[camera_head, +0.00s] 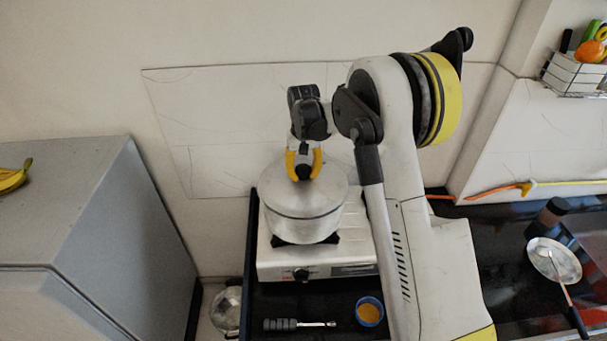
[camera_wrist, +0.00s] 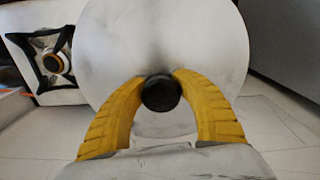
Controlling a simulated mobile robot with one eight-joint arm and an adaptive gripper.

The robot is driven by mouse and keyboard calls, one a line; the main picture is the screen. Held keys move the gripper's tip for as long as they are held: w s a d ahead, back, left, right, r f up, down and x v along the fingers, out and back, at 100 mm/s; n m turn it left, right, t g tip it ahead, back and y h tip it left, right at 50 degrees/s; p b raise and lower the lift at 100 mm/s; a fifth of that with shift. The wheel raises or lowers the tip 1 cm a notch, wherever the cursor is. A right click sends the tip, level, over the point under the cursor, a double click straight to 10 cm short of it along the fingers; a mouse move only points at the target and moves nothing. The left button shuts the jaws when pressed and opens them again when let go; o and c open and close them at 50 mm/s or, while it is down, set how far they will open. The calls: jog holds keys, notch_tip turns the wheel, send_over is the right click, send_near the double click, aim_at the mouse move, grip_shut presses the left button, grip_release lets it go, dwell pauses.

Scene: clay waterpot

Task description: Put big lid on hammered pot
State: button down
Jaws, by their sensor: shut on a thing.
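In the head view my gripper (camera_head: 303,172), with yellow fingers, is shut on the black knob of the big lid (camera_head: 318,191), a wide grey disc. The lid is over a grey metal pot (camera_head: 303,232) on the stove; a dark line shows between them. I cannot tell whether the lid is seated or just above the rim, nor whether the pot's side is hammered. In the wrist view the lid (camera_wrist: 125,45) fills the middle, its black knob (camera_wrist: 161,92) between the fingers of my gripper (camera_wrist: 160,95). The pot is hidden there beneath the lid.
The white stove (camera_head: 290,262) stands on a dark counter. Its bare burner (camera_wrist: 55,62) shows in the wrist view. A screwdriver-like tool (camera_head: 290,324) and blue cup (camera_head: 369,312) lie in front. A shiny metal vessel (camera_head: 226,308) stands lower left, beside a grey cabinet (camera_head: 95,215).

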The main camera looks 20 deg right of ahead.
jog(key=shift+f+b, duration=0.6)
dwell(0.7)
jog(key=c, duration=0.8)
grip_release()
jog(key=shift+s, duration=0.1)
notch_tip(320, 180, up, 12)
jog(key=shift+r, duration=0.15)
